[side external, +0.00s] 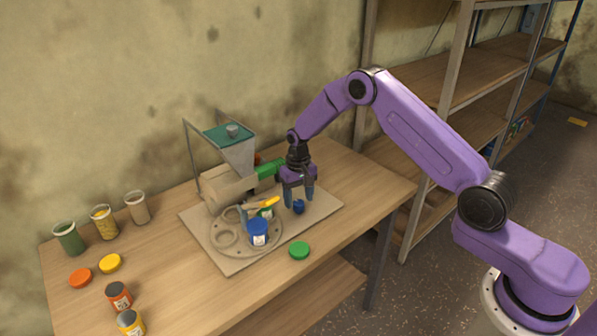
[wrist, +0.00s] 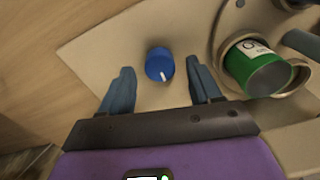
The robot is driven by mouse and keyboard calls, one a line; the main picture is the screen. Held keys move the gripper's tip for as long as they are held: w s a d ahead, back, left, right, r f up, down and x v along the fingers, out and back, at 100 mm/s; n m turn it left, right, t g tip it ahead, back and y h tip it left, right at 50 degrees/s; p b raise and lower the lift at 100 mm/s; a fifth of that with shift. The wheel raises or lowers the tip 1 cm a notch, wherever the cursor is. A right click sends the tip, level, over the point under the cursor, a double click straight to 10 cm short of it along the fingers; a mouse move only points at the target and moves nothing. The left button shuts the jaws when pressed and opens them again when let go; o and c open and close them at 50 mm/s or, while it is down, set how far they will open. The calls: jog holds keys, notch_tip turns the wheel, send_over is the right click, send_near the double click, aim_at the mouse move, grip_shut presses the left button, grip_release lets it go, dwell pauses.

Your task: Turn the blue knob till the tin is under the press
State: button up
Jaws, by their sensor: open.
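The blue knob (side external: 299,206) stands on the machine's base board. In the wrist view the knob (wrist: 159,65) shows a white mark on its lower edge and lies between and just beyond my fingers. My gripper (side external: 298,203) is open above it, its two blue-grey fingers (wrist: 162,88) on either side; I cannot tell if they touch it. A green tin (wrist: 260,70) with a white label sits in a ring holder of the round turntable (side external: 228,246). A blue tin (side external: 258,231) also stands on the turntable. The press is not clearly identifiable.
The machine has a hopper (side external: 232,150) with a green lid. Several jars, including a green one (side external: 69,238), stand at the left. Loose lids, an orange tin (side external: 118,296) and a yellow tin (side external: 130,322) are in front. A green lid (side external: 299,250) lies near the board's front edge.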

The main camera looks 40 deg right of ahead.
aim_at(298, 202)
notch_tip(298, 202, up, 16)
jog(key=shift+r, duration=0.15)
dwell(0.5)
